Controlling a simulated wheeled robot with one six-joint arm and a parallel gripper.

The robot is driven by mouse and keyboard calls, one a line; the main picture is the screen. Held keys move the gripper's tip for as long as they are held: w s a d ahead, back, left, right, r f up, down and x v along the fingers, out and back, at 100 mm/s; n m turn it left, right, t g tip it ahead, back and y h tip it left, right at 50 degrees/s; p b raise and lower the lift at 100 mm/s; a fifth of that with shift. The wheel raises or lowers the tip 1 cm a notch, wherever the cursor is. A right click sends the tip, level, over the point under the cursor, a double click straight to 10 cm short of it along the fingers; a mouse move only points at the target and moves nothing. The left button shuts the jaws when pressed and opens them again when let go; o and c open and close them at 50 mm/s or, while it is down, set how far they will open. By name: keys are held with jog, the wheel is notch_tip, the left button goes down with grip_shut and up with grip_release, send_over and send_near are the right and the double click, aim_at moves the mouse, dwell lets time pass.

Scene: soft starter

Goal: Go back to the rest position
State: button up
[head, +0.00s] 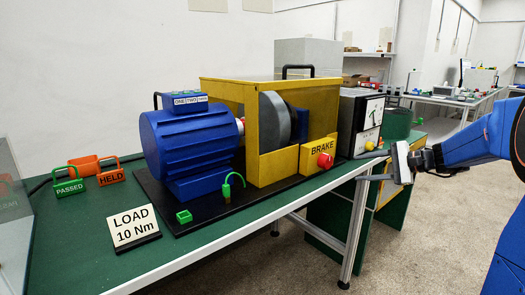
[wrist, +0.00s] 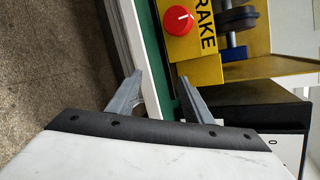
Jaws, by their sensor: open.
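My gripper (head: 361,167) is at the right of the head view, held level at the front edge of the green bench, its fingers pointing left. Its two fingers are spread apart with nothing between them. In the wrist view, the fingers (wrist: 160,78) straddle the white bench edge in the picture, with the red brake knob (wrist: 178,20) above them. The brake box (head: 318,155) is yellow, and its knob faces the front. I cannot tell whether a finger touches the bench.
A blue motor (head: 190,145) and a yellow-framed brake (head: 228,95) stand on a black base on the bench. A LOAD 10 Nm sign (head: 132,225), a green PASSED tag (head: 70,188) and an orange HELD tag (head: 111,177) are at left. The floor at front right is clear.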

jog(key=s+a+f+n+g+h, duration=0.25)
jog(key=s+a, duration=0.25)
jog(key=s, duration=0.6)
jog(key=s+a+f+n+g+h, duration=0.2)
jog(key=s+a+n, duration=0.3)
jog(key=s, duration=0.6)
jog(key=s+d+f+n+h, duration=0.2)
jog(key=s+f+h, duration=0.1)
jog(key=s, duration=0.6)
jog(key=s+d+f+n+t+h, duration=0.1)
jog(key=s+d+f+n+h, duration=0.1)
jog(key=s+f, duration=0.3)
jog(key=shift+s+d+n+h, duration=0.15)
jog(key=shift+s+n+h, duration=0.5)
jog(key=shift+s, duration=1.7)
